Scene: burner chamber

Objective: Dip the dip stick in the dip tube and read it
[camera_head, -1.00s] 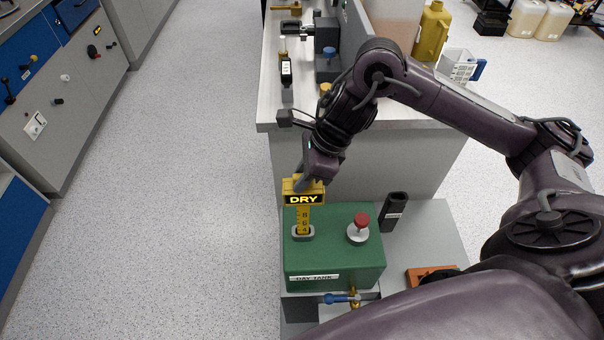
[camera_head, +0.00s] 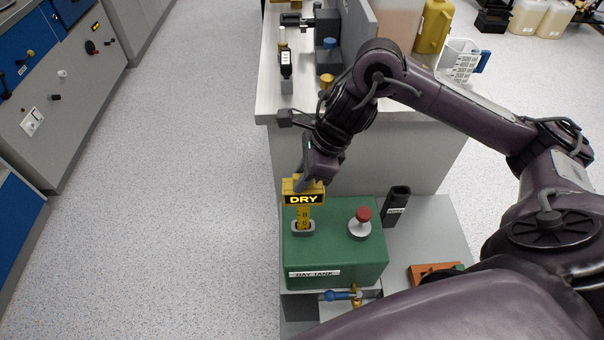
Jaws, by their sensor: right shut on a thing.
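The yellow dip stick (camera_head: 304,214) stands upright with its lower end in the dip tube (camera_head: 303,227), a pale collar on top of the green day tank (camera_head: 335,260). Its head display (camera_head: 303,199) reads "DRY". Only a short part of its numbered scale shows above the collar; the rest is hidden inside. My right gripper (camera_head: 306,184) is shut on the dip stick's head from behind, and its fingers are mostly hidden. My left gripper is not in view.
A red-topped knob (camera_head: 361,222) stands on the tank's right. A black holder (camera_head: 397,204) stands behind it on the grey platform (camera_head: 437,225). A blue-handled valve (camera_head: 340,295) is at the tank's front. An orange object (camera_head: 432,274) lies right. A bench (camera_head: 390,155) stands behind.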

